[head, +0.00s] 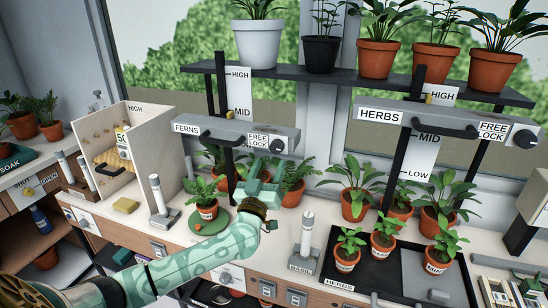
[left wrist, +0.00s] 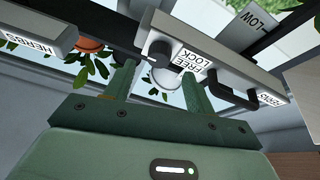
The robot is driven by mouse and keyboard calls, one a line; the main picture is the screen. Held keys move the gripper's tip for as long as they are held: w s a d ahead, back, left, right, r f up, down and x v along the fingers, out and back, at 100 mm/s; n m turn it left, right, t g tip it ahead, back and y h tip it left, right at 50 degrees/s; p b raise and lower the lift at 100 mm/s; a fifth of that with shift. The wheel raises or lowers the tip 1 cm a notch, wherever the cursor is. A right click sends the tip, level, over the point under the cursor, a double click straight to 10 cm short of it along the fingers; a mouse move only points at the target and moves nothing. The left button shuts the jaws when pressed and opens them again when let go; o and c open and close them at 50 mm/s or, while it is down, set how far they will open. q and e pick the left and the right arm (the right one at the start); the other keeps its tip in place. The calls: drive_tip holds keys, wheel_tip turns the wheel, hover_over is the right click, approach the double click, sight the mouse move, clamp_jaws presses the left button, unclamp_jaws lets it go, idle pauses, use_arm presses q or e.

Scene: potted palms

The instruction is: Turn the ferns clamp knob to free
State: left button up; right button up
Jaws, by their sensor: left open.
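The ferns clamp knob (head: 278,145) is a black knob on a white plate at the right end of the grey ferns bar (head: 210,131), beside a FREE/LOCK label (head: 258,141). I cannot tell its setting. My left gripper (head: 260,170) is open and empty just below the bar's right end. In the left wrist view the dark knob (left wrist: 160,51) lies beyond the fingertips of my left gripper (left wrist: 159,72), roughly between them and apart from them. The FREE/LOCK label (left wrist: 189,66) shows near the right finger. My right gripper is not in view.
The ferns bar has a black handle (head: 223,140). Potted ferns (head: 207,206) stand below it, close to my left arm. The herbs bar (head: 440,125) has its own knob (head: 525,138) farther right.

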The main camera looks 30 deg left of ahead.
sight(275, 151)
use_arm(q)
drive_tip(key=x, duration=0.5)
drive_tip(key=shift+b, duration=0.4)
drive_tip(key=c, duration=1)
